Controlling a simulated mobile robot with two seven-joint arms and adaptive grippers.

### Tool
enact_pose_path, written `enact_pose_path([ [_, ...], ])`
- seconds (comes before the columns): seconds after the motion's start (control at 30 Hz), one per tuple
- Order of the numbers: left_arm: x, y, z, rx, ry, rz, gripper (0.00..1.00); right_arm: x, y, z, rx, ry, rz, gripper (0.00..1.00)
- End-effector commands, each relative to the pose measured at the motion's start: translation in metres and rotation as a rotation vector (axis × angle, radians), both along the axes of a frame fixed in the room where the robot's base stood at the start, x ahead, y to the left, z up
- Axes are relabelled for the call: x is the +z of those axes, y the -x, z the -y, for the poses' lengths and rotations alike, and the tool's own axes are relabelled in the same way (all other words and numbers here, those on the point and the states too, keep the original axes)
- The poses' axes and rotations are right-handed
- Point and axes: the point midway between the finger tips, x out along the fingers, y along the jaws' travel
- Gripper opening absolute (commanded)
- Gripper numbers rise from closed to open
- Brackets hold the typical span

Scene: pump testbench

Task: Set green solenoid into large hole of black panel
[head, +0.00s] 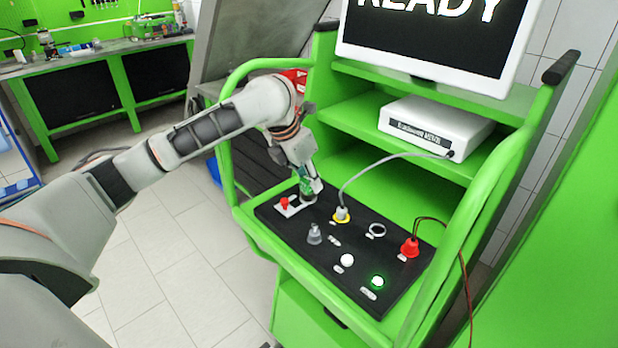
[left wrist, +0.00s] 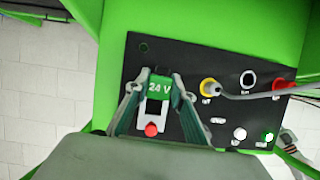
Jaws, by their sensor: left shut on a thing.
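My left gripper (head: 311,192) is shut on the green solenoid (left wrist: 159,86), a green block marked "24 V". In the left wrist view its fingers (left wrist: 157,100) flank the block. The solenoid shows only partly in the head view (head: 305,184), low over the far left part of the black panel (head: 268,213). The panel also shows in the left wrist view (left wrist: 190,62). I cannot tell whether the solenoid touches the panel. A white piece with a red button (head: 284,204) is beside it. No open large hole is clearly visible; the gripper covers part of the panel. My right gripper is not identifiable.
On the panel are a yellow-ringed connector with a grey cable (head: 342,214), a pale ring (head: 377,230), a red plug (head: 410,248), a grey cone (head: 314,234), a white button (head: 347,260) and a lit green button (head: 377,281). Green rails flank it.

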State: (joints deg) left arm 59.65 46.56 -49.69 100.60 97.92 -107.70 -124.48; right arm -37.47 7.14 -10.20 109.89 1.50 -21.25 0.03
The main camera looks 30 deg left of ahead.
Motion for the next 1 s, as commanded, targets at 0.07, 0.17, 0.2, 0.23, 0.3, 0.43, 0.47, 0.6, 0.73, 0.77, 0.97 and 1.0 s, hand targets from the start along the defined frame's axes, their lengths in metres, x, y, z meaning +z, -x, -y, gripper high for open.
enact_pose_path([
  [0.07,-0.001,0.000,0.000,0.001,0.001,0.001,0.08,0.000,0.000,0.000,0.000,0.000,0.000,0.40],
  [0.17,-0.003,0.000,0.000,0.001,0.001,0.001,0.08,0.000,0.000,0.000,0.000,0.000,0.000,0.40],
  [0.2,-0.003,0.000,0.000,0.001,0.001,0.001,0.08,-0.001,0.000,0.000,-0.001,-0.001,0.000,0.40],
  [0.23,-0.004,0.000,0.000,0.001,0.001,0.001,0.08,-0.001,0.000,0.000,-0.001,-0.001,0.000,0.40],
  [0.3,-0.005,0.000,0.000,0.001,0.000,0.000,0.08,-0.001,0.000,-0.001,-0.001,-0.001,0.000,0.40],
  [0.43,-0.007,0.000,0.000,0.001,0.000,0.000,0.08,-0.001,0.000,-0.001,-0.001,-0.002,0.001,0.40],
  [0.47,-0.008,0.000,0.000,0.001,0.000,0.000,0.08,-0.001,0.000,-0.001,-0.001,-0.002,0.001,0.40],
  [0.6,-0.010,0.000,0.000,0.001,0.000,0.000,0.08,-0.001,0.000,-0.001,-0.001,-0.002,0.001,0.40],
  [0.73,-0.012,0.000,0.000,0.001,0.000,0.000,0.08,-0.001,0.000,-0.001,-0.001,-0.002,0.001,0.40],
  [0.77,-0.012,0.000,0.000,0.001,0.000,0.000,0.08,-0.002,0.000,-0.001,-0.001,-0.002,0.001,0.40],
  [0.97,-0.012,0.000,0.000,0.001,0.000,0.000,0.36,-0.001,0.000,-0.001,-0.001,-0.002,0.001,0.40],
  [1.0,-0.012,0.000,0.000,0.001,0.000,0.000,0.43,-0.001,0.000,-0.001,-0.001,-0.002,0.001,0.40],
])
